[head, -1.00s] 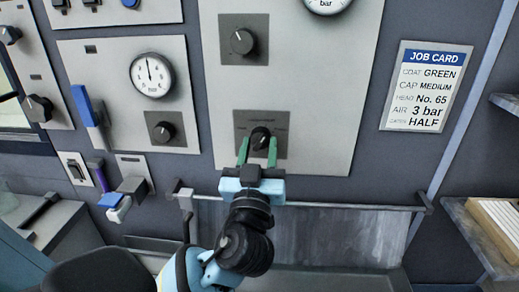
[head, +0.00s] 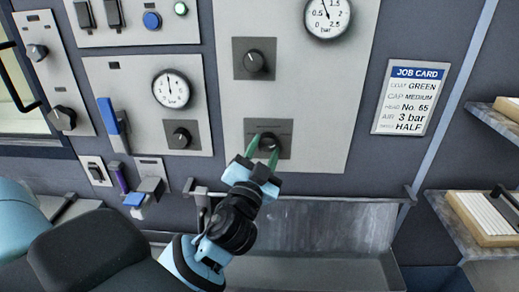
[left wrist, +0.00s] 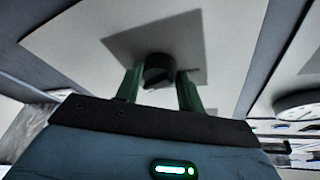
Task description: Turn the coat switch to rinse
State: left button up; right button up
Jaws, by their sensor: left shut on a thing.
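A dark round knob (head: 268,141) sits on a grey square plate (head: 283,128) low on the large pale panel. My left gripper (head: 265,148) has its green fingers on either side of this knob and is shut on it. In the left wrist view the knob (left wrist: 158,68) shows between the two fingers (left wrist: 160,88). The lettering on its plate is too small to read, so I cannot tell its setting or confirm it is the coat switch. A second knob (head: 254,62) on a similar plate is above it. My right gripper is not in view.
A job card (head: 411,98) on the wall reads coat green. A gauge (head: 171,88), a smaller knob (head: 181,135) and a blue-handled lever (head: 109,117) are to the left. A rail (head: 330,195) and grey trough (head: 325,225) lie below the panel.

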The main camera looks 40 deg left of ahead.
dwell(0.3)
pick_arm(q)
jog(key=o, duration=0.7)
jog(key=shift+c, duration=0.2)
jog(key=shift+o, duration=1.5)
jog(key=shift+s, duration=0.1)
